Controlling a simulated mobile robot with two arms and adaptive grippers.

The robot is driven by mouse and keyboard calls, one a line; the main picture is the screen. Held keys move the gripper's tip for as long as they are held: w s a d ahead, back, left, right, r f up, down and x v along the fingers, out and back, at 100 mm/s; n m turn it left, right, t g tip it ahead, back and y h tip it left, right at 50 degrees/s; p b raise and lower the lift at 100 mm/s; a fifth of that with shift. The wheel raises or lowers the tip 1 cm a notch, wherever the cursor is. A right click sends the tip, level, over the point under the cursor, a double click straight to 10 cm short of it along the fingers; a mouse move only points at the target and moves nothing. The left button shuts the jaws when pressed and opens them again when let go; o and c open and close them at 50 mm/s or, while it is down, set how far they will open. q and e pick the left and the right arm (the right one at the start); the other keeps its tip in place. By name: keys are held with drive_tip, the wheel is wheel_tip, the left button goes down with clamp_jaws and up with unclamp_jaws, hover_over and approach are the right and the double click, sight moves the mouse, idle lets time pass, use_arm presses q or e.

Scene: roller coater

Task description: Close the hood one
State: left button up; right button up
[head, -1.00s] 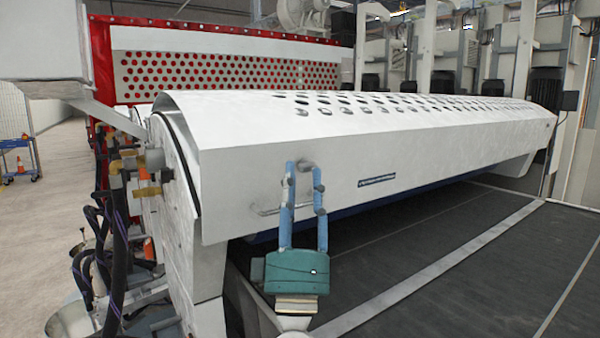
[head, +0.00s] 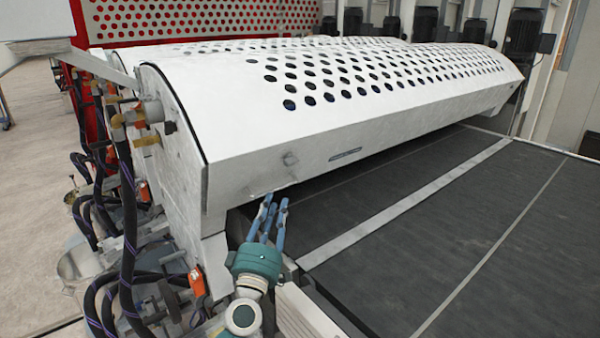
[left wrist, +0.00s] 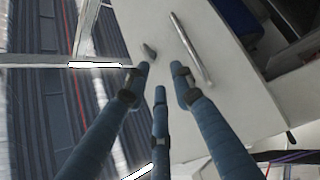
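The hood (head: 330,95) is a long white cover with rows of round holes, set across the dark conveyor bed. A dark gap shows under its front edge. Its metal handle (head: 289,159) is on the near left of the front face; in the left wrist view the handle bar (left wrist: 190,48) stands against the pale panel. My left gripper (head: 272,205) has blue fingers, pointing up at the hood's lower front edge below the handle. In the left wrist view the fingers (left wrist: 160,75) are apart with nothing between them. The handle bar lies beyond their tips. My right gripper is out of view.
The dark conveyor bed (head: 430,220) stretches to the right and is clear. Black hoses (head: 125,220), pipes and fittings crowd the machine's left end. A red perforated panel (head: 200,20) stands behind. Open floor (head: 35,200) lies at the far left.

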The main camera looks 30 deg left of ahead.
use_arm(q)
drive_tip(key=x, duration=0.7)
drive_tip(key=shift+w+f+p, duration=0.1)
drive_tip(key=shift+f+p, duration=0.1)
drive_tip(key=shift+p, duration=0.2)
drive_tip(key=x, duration=0.3)
drive_tip(key=shift+w+r, duration=0.15)
drive_tip(key=shift+w, duration=0.1)
drive_tip(key=shift+c, duration=1.1)
clamp_jaws()
drive_tip(key=shift+o, duration=0.7)
unclamp_jaws()
drive_tip(key=shift+o, duration=0.4)
drive_tip(key=shift+s, duration=0.1)
drive_tip(key=v, duration=1.2)
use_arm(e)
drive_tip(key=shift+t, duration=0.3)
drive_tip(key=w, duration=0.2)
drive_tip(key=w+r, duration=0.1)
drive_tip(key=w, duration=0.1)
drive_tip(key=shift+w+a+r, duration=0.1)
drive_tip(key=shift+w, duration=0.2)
